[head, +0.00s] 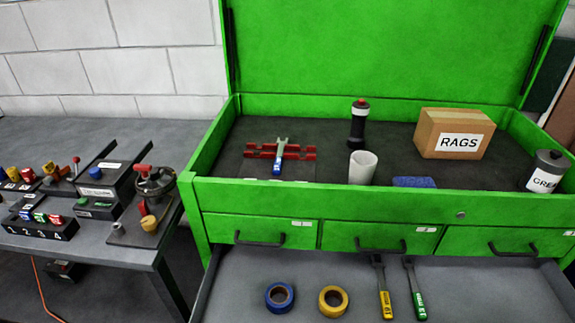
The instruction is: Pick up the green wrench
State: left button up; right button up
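A tool with a green handle and dark shaft (415,296) lies in the open lower drawer, its handle toward me. It appears to be the green wrench, but its dark head is too small to identify clearly. A similar tool with a yellow handle (384,294) lies just left of it, apart from it. A wrench with a blue handle (278,162) rests on a red rack (300,152) in the top tray of the green chest. Neither of my grippers is in view.
The drawer (480,290) also holds blue tape (280,297) and yellow tape (333,300); its right side is clear. Above it are closed green drawers with black handles (381,246). The top tray holds a RAGS box (455,134) and a white cup (362,168). A cluttered bench (95,245) stands left.

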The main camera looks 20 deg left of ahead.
aim_at(419, 304)
jog(key=k+l+u, duration=0.2)
jog(key=k+l, duration=0.15)
jog(key=k+l+u, duration=0.25)
jog(key=k+l, duration=0.1)
jog(key=k, duration=0.1)
